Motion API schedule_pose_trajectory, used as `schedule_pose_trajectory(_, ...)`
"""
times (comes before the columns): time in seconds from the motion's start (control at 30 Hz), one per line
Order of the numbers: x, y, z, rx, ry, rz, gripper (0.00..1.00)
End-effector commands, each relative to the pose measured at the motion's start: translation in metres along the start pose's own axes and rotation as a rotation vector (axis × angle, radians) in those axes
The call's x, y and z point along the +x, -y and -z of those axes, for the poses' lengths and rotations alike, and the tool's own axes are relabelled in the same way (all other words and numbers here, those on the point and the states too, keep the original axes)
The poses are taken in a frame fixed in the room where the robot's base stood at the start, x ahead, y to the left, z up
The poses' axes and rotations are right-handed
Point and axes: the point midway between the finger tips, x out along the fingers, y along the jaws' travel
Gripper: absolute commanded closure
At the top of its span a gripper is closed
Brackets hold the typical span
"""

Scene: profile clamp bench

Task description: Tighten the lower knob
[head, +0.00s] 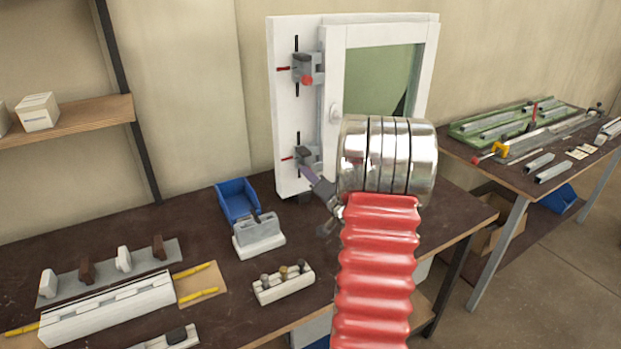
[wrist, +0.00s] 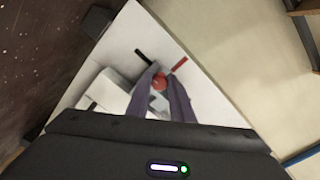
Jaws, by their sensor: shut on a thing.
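The white frame panel (head: 284,110) stands upright on the dark bench and carries two grey clamps. The upper clamp (head: 303,68) has a red knob (head: 307,80) facing out. The lower clamp (head: 304,154) is partly covered by my gripper (head: 308,173), which reaches it from the lower right. In the wrist view the lower red knob (wrist: 159,82) sits between the tips of my purple-grey fingers (wrist: 165,92), and the gripper is shut on it. A red lever and a black bar show just beyond the knob. In the head view the lower knob is hidden by my fingers.
A white window sash (head: 333,60) with a handle adjoins the panel on the right. On the bench are a blue bin (head: 237,200), a grey block on a white base (head: 258,235) and a small knob rack (head: 283,284). A second table (head: 520,180) stands at right.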

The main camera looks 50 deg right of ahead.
Motion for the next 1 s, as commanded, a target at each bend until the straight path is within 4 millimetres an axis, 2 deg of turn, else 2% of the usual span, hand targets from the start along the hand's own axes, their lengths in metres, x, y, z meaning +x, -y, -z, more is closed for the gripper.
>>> schedule_pose_trajectory(0.3, -0.0006, -0.0019, 0.001, 0.147, 0.003, -0.005, 1.0)
schedule_pose_trajectory(0.8, -0.0008, -0.0027, 0.0013, 0.173, 0.002, -0.006, 1.0)
schedule_pose_trajectory(0.83, -0.0009, -0.0028, 0.0014, 0.173, 0.002, -0.006, 0.78)
schedule_pose_trajectory(1.0, -0.0007, -0.0021, 0.0012, 0.172, 0.003, -0.005, 0.66)
